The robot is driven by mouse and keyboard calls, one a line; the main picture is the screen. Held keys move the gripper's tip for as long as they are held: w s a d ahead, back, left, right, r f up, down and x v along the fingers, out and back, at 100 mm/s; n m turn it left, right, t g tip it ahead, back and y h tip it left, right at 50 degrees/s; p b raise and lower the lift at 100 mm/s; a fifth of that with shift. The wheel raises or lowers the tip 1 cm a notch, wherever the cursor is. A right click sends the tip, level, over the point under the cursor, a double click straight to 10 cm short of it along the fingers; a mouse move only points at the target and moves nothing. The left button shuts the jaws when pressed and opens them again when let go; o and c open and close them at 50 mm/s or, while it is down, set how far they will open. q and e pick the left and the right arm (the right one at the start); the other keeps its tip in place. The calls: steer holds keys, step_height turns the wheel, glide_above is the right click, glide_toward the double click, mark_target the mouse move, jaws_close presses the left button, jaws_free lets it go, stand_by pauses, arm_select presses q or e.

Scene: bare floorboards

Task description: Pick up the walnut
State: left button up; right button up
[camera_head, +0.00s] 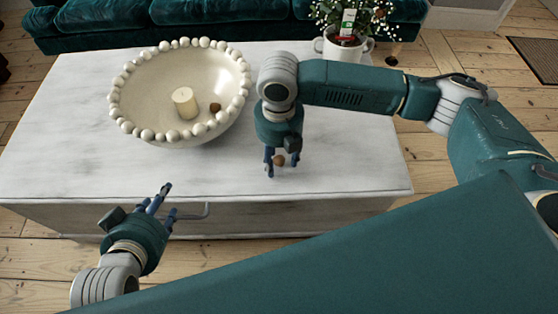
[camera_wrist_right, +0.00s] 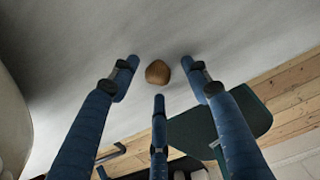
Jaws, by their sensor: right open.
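A small brown walnut (camera_head: 280,160) lies on the white table top near its front edge. My right gripper (camera_head: 281,166) points down over it, with its fingers spread around the nut. In the right wrist view the walnut (camera_wrist_right: 158,73) lies between the open fingertips (camera_wrist_right: 160,75), with visible gaps on both sides. A second small brown nut-like thing (camera_head: 214,107) lies in the bowl. My left gripper (camera_head: 166,200) is at the table's front edge, its fingers apart and nothing between them.
The white table (camera_head: 330,180) carries a cream bowl with a beaded rim (camera_head: 130,128), holding a candle (camera_head: 185,102). A white flower pot (camera_head: 345,47) stands at the back right. A green sofa (camera_head: 110,18) is behind. The table's right front is clear.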

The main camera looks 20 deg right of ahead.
steer(key=shift+f, duration=0.2)
steer(key=c, duration=0.8)
steer(key=shift+c, duration=0.2)
steer(key=shift+r, duration=0.15)
